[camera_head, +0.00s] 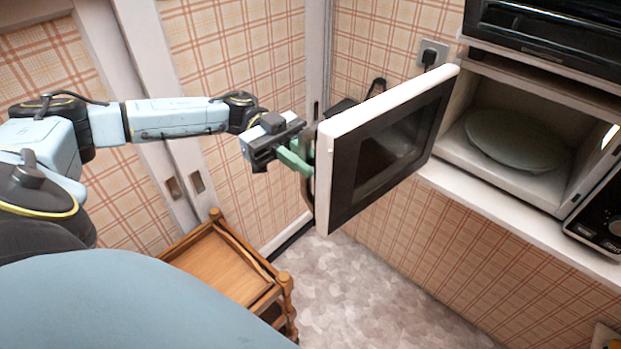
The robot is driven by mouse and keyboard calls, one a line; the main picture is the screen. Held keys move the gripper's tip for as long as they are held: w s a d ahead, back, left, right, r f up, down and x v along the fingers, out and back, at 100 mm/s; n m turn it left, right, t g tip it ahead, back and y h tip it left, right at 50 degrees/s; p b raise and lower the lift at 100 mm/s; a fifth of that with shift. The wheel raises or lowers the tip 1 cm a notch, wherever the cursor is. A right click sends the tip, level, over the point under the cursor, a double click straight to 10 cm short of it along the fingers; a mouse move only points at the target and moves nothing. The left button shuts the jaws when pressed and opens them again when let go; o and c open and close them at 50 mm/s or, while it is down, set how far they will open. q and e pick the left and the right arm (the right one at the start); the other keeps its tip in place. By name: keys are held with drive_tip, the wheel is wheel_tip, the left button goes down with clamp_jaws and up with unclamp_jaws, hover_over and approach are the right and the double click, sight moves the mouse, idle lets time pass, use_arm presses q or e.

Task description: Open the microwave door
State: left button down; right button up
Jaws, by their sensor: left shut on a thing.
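The microwave (505,180) is at the right of the head view, with a light interior and a round plate (517,140) inside. Its door (323,175), white-edged with a dark window, stands wide open and swung out to the left of the cavity. My left gripper (303,158), with green fingers, is at the door's outer left edge and is shut on the door. The exact contact of its fingers is partly hidden behind the door edge. My right gripper is not in view.
A black appliance (550,35) sits above the microwave. A small wooden cart (215,265) stands low in front of the left wall. A plug and socket (431,55) are on the wall behind the door. The floor (370,300) below the door is clear.

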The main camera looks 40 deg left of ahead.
use_arm(q)
drive_tip(key=shift+w+a, duration=0.25)
drive_tip(key=shift+a, duration=0.3)
drive_tip(key=shift+w+a, duration=0.2)
drive_tip(key=shift+a, duration=0.3)
drive_tip(key=c, duration=1.4)
unclamp_jaws()
drive_tip(key=shift+c, duration=0.2)
drive_tip(key=w+a+b, duration=0.2)
drive_tip(key=a+b, duration=0.1)
drive_tip(key=a, duration=1)
drive_tip(key=shift+a, duration=0.1)
